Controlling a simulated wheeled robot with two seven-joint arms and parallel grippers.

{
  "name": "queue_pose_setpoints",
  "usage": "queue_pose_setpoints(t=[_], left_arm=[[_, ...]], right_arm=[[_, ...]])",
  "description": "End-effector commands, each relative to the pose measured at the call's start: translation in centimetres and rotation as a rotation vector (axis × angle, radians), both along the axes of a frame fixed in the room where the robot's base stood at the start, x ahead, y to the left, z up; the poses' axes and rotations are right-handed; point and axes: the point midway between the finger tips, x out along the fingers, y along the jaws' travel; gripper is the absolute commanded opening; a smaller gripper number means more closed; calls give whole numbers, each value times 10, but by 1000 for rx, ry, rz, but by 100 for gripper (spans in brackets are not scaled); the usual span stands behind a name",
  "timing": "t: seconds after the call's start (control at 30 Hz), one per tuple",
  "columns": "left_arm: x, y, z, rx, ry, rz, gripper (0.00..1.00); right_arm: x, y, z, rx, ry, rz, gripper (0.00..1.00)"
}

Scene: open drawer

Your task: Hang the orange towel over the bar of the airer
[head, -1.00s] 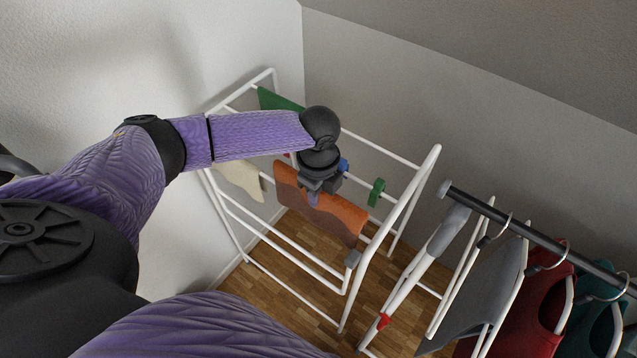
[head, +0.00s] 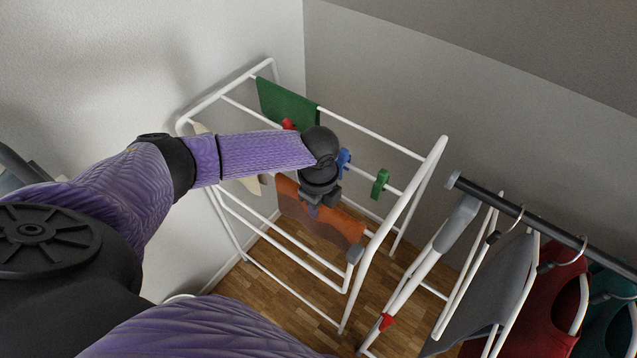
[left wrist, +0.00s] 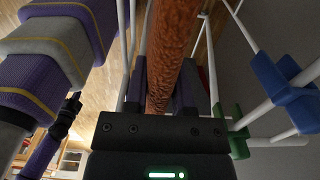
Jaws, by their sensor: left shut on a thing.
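The orange towel (head: 340,228) hangs down from my left gripper (head: 314,207) near the front of the white airer (head: 207,103). The gripper is shut on the towel's upper part. In the left wrist view the towel (left wrist: 173,50) runs as an orange strip between the fingers of the left gripper (left wrist: 172,82). My wrist hides part of the airer's bars, and I cannot tell whether the towel touches or lies over one. A small dark shape at the end of a purple arm, probably my right gripper (left wrist: 68,112), shows in the left wrist view; its jaws are unclear.
A green cloth (head: 287,103) hangs on the airer's back bar, and a cream cloth (head: 250,185) at its left. Red (head: 288,124), blue (head: 343,161) and green (head: 380,184) clips sit on a middle bar. A rail (head: 540,233) with hung clothes stands at right.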

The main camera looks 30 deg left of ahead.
Motion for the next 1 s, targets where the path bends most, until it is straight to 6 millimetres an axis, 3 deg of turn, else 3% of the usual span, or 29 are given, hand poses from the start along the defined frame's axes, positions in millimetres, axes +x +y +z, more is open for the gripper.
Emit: queue_pose_setpoints(t=[0.13, 0.17, 0.3, 0.37, 0.63, 0.9, 1.0], left_arm=[[0, 0, 0, 0, 0, 0, 0], [0, 0, 0, 0, 0, 0, 33], [0, 0, 0, 0, 0, 0, 62], [0, 0, 0, 0, 0, 0, 72], [0, 0, 7, 0, -1, -1, 72], [1, 0, 75, -1, -4, -2, 72], [1, 0, 92, 0, -3, 0, 72]], right_arm=[[0, 0, 0, 0, 0, 0, 0], [0, 0, 0, 0, 0, 0, 0], [0, -1, 0, -1, 1, -1, 0], [0, -1, 0, -1, 1, -2, 0], [0, -1, 4, -2, 0, -3, 0], [2, -2, 30, -5, -5, -2, 0], [2, -2, 35, -5, -5, -3, 0]])
